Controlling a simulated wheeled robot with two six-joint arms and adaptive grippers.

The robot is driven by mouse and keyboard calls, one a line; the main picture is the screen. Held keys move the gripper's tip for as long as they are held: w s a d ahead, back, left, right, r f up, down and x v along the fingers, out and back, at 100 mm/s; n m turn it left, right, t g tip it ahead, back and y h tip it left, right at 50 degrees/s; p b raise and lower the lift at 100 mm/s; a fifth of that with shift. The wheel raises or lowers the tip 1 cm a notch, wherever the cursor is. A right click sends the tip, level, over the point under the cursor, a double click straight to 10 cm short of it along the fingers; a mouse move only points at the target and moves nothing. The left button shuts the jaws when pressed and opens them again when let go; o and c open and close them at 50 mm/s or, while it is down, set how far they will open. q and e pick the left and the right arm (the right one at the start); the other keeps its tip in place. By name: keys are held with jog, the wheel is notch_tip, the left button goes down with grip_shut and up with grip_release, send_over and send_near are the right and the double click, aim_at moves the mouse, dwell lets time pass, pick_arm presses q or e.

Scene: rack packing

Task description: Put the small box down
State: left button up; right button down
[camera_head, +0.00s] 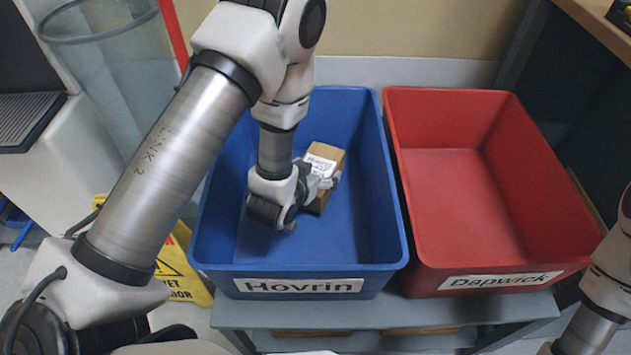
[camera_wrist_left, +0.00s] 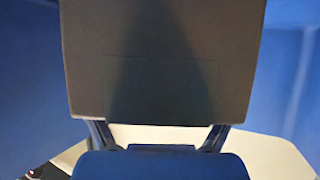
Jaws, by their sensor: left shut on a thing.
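The small box (camera_head: 325,178) is brown cardboard with a white label whose text begins "Hovrin". It is inside the blue bin (camera_head: 305,268) labelled "Hovrin", toward its back. My left gripper (camera_head: 316,184) reaches down into the blue bin and is shut on the small box. In the left wrist view the box (camera_wrist_left: 160,60) fills the upper middle, close to the camera, with the gripper fingers (camera_wrist_left: 158,135) at its lower edge. I cannot tell whether the box touches the bin floor. My right gripper is not in view.
A red bin (camera_head: 470,200) labelled "Dapwick" stands empty to the right of the blue one. Both rest on a grey rack (camera_head: 400,312). A yellow wet-floor sign (camera_head: 180,265) stands at the left. The blue bin's visible floor around the box is clear.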

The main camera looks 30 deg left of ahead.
pick_arm(q)
jog(key=shift+f, duration=0.85)
jog(key=shift+f, duration=0.15)
jog(key=o, duration=1.1)
